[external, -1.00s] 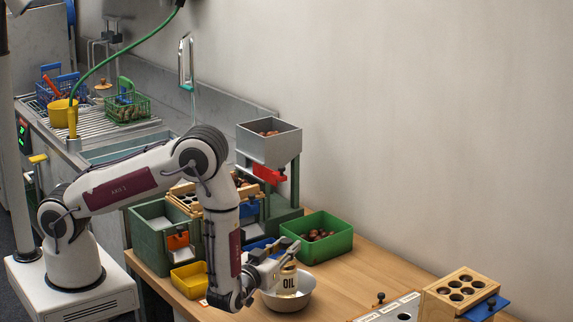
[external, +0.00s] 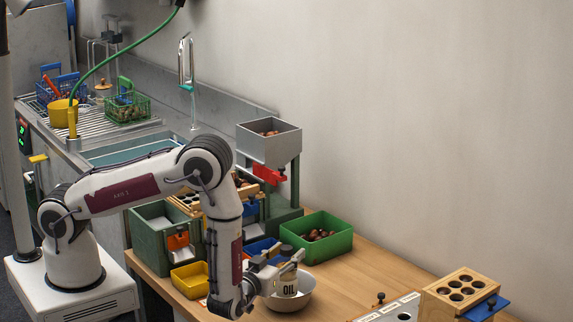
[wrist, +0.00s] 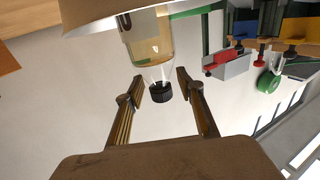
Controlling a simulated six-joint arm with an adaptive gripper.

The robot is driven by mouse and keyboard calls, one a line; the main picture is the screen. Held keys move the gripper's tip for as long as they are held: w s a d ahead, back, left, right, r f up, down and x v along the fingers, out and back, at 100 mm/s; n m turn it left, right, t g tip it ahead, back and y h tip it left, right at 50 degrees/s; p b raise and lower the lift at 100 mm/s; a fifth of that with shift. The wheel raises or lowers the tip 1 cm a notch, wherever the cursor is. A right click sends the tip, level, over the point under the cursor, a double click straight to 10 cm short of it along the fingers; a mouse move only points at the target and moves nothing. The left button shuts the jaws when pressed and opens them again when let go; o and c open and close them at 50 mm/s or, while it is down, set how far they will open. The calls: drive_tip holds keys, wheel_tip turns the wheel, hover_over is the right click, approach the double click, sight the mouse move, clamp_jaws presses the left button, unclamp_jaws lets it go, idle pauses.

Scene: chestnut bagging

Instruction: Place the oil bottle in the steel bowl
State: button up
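The oil bottle (external: 288,287), pale with an OIL label, is upright inside the steel bowl (external: 306,301) on the wooden table. In the wrist view the bottle (wrist: 147,50) shows its amber body and dark cap (wrist: 161,92), with the bowl's rim (wrist: 85,28) around its far end. My gripper (external: 286,262) is at the top of the bottle. In the wrist view its two fingers (wrist: 159,84) are apart, one on each side of the cap, with gaps showing. The bottle's base is hidden by the bowl wall.
A green bin of chestnuts (external: 322,236) stands behind the bowl. A yellow tray (external: 189,281) and a green hopper stand (external: 150,246) are to the left. A wooden block with holes (external: 463,287) is at the right. The table between bowl and block is mostly clear.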

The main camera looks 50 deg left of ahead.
drive_tip(key=shift+s+r, duration=0.1)
drive_tip(key=shift+s+d, duration=0.2)
drive_tip(key=v, duration=1.1)
drive_tip(key=shift+s, duration=0.2)
drive_tip(key=shift+w, duration=0.1)
idle(0.6)
